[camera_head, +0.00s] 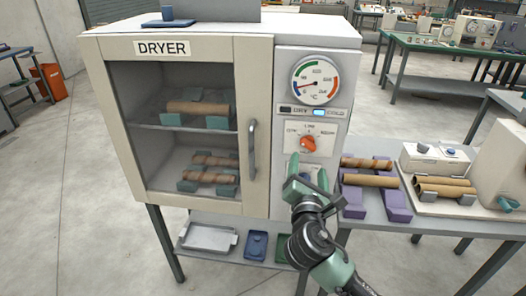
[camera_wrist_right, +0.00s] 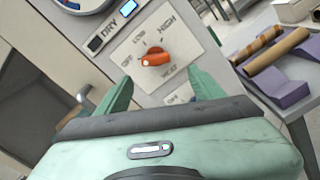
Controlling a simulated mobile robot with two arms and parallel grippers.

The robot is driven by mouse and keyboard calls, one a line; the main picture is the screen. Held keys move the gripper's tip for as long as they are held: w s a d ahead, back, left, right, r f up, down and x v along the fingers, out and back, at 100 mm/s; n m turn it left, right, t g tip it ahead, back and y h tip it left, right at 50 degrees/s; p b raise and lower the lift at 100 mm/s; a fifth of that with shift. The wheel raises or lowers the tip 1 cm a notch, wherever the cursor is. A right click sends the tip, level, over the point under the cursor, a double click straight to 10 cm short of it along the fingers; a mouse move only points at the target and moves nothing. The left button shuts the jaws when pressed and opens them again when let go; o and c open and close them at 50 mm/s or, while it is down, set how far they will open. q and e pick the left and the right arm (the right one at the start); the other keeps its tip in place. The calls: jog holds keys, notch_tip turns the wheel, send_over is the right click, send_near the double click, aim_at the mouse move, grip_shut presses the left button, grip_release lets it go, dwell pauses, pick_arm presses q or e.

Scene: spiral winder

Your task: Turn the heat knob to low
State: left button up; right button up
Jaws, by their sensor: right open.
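The orange heat knob (camera_head: 308,143) sits on a white label plate on the dryer's (camera_head: 261,60) right-hand panel, below the round dial. In the right wrist view the knob (camera_wrist_right: 155,58) shows near the top middle, with OFF to its left, LOW at its upper left and HIGH at its upper right. My right gripper (camera_head: 308,173) is just below the knob in the head view, open and empty. Its fingers (camera_wrist_right: 162,90) are spread in the wrist view, the knob apart from them. My left gripper is not in view.
The round dial (camera_head: 316,80) and a small lit display (camera_head: 325,113) are above the knob. The dryer door handle (camera_head: 252,148) juts out to the left. A table at the right carries purple supports (camera_head: 397,205) with cardboard tubes (camera_head: 370,180) and a white machine (camera_head: 500,160).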

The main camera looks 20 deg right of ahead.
aim_at(310, 146)
jog(key=w+d, duration=0.1)
jog(key=w+d+r+p, duration=0.1)
jog(key=w, duration=0.1)
jog(key=w+d, duration=0.1)
jog(key=w, duration=0.1)
jog(key=shift+d+r, duration=0.2)
jog(key=shift+r, duration=0.05)
jog(key=shift+w+d+p, duration=0.25)
jog(key=shift+w+p, duration=0.1)
jog(key=shift+w, duration=0.3)
jog(key=shift+w+d+f, duration=0.1)
jog(key=shift+d, duration=0.05)
jog(key=c, duration=1.4)
jog(key=shift+o, duration=0.2)
